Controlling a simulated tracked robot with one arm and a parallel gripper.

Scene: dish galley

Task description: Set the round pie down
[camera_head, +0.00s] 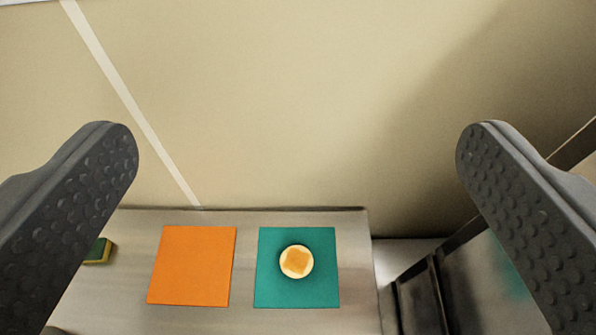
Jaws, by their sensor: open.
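The round pie (284,262), small and pale yellow with an orange-brown patch on top, rests on the teal square mat (323,291). The mat lies on a metal counter. My gripper (297,150) is open and empty, with its two dark studded fingers wide apart at the left and right of the view. The pie is below and between the fingers in the picture, touching neither of them.
An orange square mat (192,266) lies bare to the left of the teal one. A green and yellow sponge (99,252) sits at the left, partly hidden by my left finger. The metal counter (245,322) ends at a beige wall (300,100). Dark framing stands at the right.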

